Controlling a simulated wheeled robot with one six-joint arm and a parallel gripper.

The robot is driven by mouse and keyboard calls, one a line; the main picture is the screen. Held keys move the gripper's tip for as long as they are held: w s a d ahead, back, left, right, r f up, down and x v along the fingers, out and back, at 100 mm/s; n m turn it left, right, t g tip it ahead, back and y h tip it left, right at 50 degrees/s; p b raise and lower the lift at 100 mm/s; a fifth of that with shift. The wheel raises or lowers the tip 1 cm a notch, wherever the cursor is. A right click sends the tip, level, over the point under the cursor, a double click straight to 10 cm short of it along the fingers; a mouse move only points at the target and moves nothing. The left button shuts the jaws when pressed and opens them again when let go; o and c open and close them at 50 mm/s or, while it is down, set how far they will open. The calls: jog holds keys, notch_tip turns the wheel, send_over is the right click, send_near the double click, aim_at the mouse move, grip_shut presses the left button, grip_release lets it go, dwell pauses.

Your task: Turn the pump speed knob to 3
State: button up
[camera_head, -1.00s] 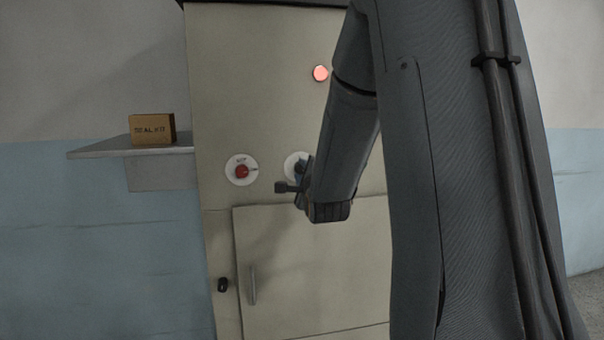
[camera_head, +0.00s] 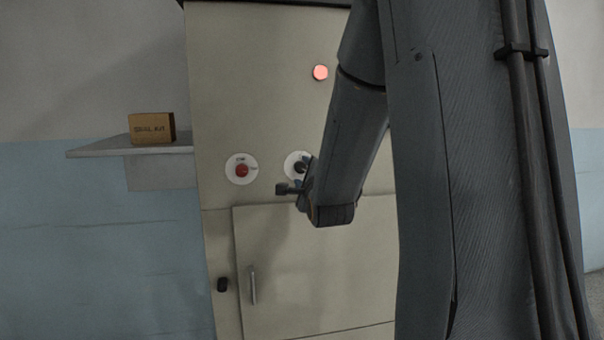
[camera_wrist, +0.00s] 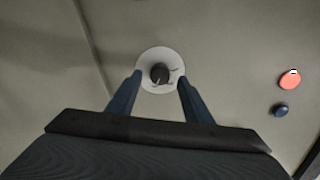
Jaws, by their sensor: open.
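The pump speed knob is most likely the black knob (camera_wrist: 159,73) on a round white dial plate (camera_wrist: 148,56) in the wrist view. In the head view the black knob (camera_head: 301,167) and its white plate (camera_head: 292,162) are partly hidden by my gripper. The dial marks are too small to read. My gripper (camera_wrist: 159,80) is open, with one finger on each side of the knob in the wrist view. The fingers look apart from the knob. In the head view my gripper (camera_head: 304,176) is right at the dial.
A red knob (camera_head: 242,170) on a white plate is left of the dial. A lit red lamp (camera_head: 320,73) is above. A cabinet door (camera_head: 310,265) with a handle (camera_head: 253,288) is below. A shelf (camera_head: 100,150) with a box (camera_head: 152,128) is at the left.

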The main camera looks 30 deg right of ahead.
jog(key=b+v, duration=0.1)
jog(key=v, duration=0.4)
jog(key=shift+s+a, duration=0.1)
jog(key=shift+s, duration=0.25)
